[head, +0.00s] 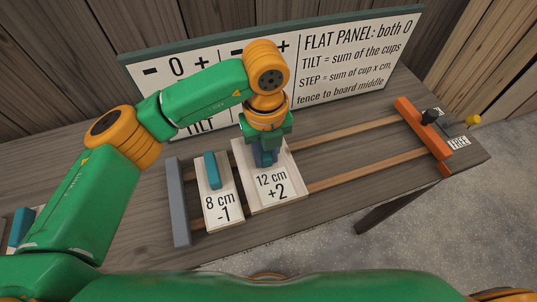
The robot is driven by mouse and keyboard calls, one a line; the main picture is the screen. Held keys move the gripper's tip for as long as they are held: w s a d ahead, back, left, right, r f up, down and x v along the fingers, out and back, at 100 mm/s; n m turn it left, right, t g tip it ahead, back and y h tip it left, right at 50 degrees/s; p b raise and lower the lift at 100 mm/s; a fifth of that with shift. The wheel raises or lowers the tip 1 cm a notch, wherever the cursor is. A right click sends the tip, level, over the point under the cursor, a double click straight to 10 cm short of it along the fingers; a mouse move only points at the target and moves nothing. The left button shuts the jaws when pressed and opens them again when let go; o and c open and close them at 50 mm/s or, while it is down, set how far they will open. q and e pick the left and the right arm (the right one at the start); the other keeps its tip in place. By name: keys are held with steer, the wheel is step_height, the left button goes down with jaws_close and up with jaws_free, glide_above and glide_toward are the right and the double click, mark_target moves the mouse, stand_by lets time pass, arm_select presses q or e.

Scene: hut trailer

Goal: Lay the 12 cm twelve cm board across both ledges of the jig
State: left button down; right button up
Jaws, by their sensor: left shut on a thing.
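The 12 cm board (272,199), a white panel marked "12 cm +2", is in the middle of the head view and spans both wooden ledges of the jig (355,178). I cannot tell whether it rests on them or hangs just above. My left gripper (265,158) points down over its far half and is shut on its grip, which the fingers mostly hide. The 8 cm board (221,208), marked "8 cm -1" with a teal grip, lies across the ledges to its left. My right gripper is out of view.
A grey fence (179,205) closes the jig's left end. An orange block (422,135) with a dark knob stands at the right end, beside a "FREE" label. The ledges between the 12 cm board and the orange block are bare. A sign panel (352,62) stands behind.

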mark_target(267, 163)
arm_select(q)
step_height(267, 163, down, 4)
steer(key=shift+w+r+p, duration=0.15)
steer(key=shift+r+p, duration=0.1)
steer(key=shift+p, duration=0.7)
steer(key=shift+d+f, duration=0.15)
steer(key=shift+f, duration=0.05)
steer(key=c, duration=1.1)
jaws_free()
steer(key=shift+f+b, duration=0.1)
steer(key=shift+b, duration=0.25)
steer(key=o, duration=0.4)
steer(key=shift+o, duration=0.2)
steer(key=shift+r, duration=0.25)
step_height(267, 163, up, 12)
steer(key=b, duration=0.2)
steer(key=shift+f+b, duration=0.25)
steer(key=shift+b, duration=0.1)
steer(key=shift+r, duration=0.3)
